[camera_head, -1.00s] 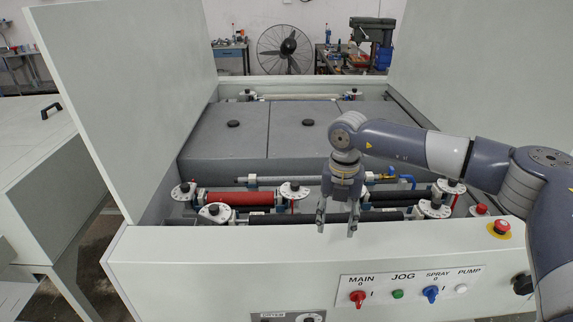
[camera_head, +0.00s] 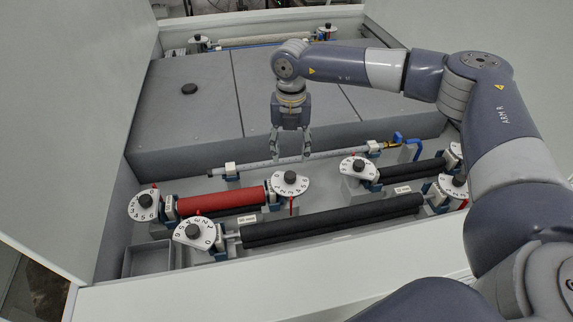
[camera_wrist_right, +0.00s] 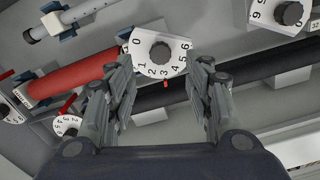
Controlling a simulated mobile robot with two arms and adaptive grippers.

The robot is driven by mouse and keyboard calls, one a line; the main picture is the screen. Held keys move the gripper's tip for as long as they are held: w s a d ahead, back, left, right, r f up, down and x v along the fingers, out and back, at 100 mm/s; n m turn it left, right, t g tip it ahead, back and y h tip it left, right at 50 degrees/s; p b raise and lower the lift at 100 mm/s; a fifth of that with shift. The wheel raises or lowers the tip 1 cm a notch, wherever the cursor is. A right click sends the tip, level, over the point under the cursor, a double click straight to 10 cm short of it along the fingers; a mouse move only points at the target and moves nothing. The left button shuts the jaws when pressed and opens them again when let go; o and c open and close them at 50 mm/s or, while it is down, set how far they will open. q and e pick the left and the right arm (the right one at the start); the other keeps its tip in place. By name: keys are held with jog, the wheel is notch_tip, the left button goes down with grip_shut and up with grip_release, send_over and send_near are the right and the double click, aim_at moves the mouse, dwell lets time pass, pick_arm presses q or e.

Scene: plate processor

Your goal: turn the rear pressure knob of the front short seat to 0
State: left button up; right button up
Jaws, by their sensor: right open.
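A white dial with a black knob (camera_head: 290,177) stands at the right end of the short red roller (camera_head: 222,202). The same dial shows between my fingers in the wrist view (camera_wrist_right: 160,53), with digits 0 to 6; a red pointer (camera_wrist_right: 165,84) stands at about 3. My right gripper (camera_head: 291,157) is open and empty, hanging above and just behind this dial, apart from it. Another dial knob (camera_head: 144,201) stands at the red roller's left end. A short black roller (camera_head: 412,171) has a dial knob (camera_head: 359,165) at its left end. My left gripper is out of view.
A long black roller (camera_head: 333,220) crosses in front, with a dial knob (camera_head: 193,231) at its left end. A grey pipe (camera_head: 330,154) runs behind. Grey covers (camera_head: 190,120) lie at the back. White panels rise on both sides. The front casing edge (camera_head: 260,292) is clear.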

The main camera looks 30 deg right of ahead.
aim_at(290, 174)
jog(key=f+p, duration=0.1)
jog(key=f, duration=0.1)
jog(key=f+p, duration=0.1)
jog(key=f, duration=0.2)
jog(key=shift+s, duration=0.2)
jog(key=f, duration=0.2)
jog(key=f+p, duration=0.1)
jog(key=shift+w+f, duration=0.15)
jog(key=shift+w, duration=0.1)
jog(key=shift+s+f, duration=0.1)
jog(key=shift+f, duration=0.2)
jog(key=shift+c, duration=1)
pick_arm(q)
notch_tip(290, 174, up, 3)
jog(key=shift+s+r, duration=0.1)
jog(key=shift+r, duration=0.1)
pick_arm(e)
jog(key=c, duration=0.8)
